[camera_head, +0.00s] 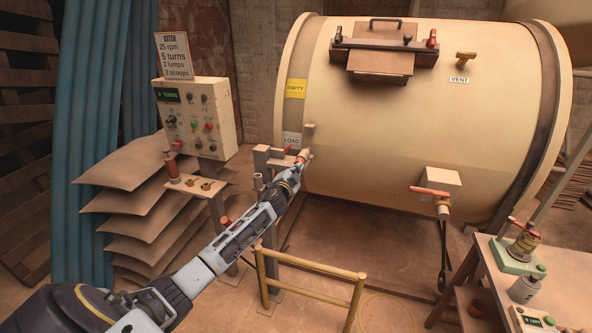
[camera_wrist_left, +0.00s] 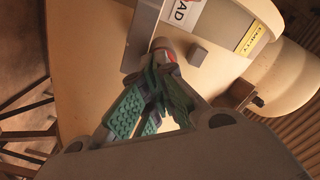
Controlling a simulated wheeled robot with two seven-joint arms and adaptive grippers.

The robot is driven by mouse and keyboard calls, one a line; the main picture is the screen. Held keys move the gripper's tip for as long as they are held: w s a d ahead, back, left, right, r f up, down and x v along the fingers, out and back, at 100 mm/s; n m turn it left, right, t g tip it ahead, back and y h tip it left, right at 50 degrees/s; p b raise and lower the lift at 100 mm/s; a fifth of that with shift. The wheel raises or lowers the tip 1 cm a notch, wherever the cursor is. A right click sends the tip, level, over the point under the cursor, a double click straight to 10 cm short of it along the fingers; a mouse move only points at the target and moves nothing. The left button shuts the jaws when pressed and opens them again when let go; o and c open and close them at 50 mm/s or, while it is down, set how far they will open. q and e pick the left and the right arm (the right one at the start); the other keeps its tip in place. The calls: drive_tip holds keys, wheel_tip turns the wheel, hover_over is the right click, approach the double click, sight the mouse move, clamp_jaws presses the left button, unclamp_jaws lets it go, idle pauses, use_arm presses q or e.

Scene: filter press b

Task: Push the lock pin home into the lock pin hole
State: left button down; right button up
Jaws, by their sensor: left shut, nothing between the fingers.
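My left gripper (camera_head: 299,166) reaches up from the lower left to the drum's left rim. It is shut with nothing between its fingers. Its green-padded fingers (camera_wrist_left: 152,92) are closed together in the left wrist view. The lock pin (camera_head: 304,155), with a red and grey end, is right at the fingertips by a grey post. In the left wrist view the lock pin (camera_wrist_left: 168,52) lies just beyond the fingertips; I cannot tell whether they touch. The lock pin hole is hidden, so the pin's depth cannot be told. My right gripper is not in view.
The large cream drum (camera_head: 430,120) fills the back. A control box (camera_head: 197,118) stands left on a post. A yellow rail (camera_head: 310,285) stands low in front. A side table (camera_head: 540,270) is at right.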

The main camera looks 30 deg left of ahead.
use_arm(q)
drive_tip(key=shift+p+v, duration=0.35)
drive_tip(key=shift+v, duration=1.05)
drive_tip(key=shift+s, duration=0.2)
drive_tip(key=v, duration=1.1)
drive_tip(key=shift+s, duration=0.3)
idle(0.3)
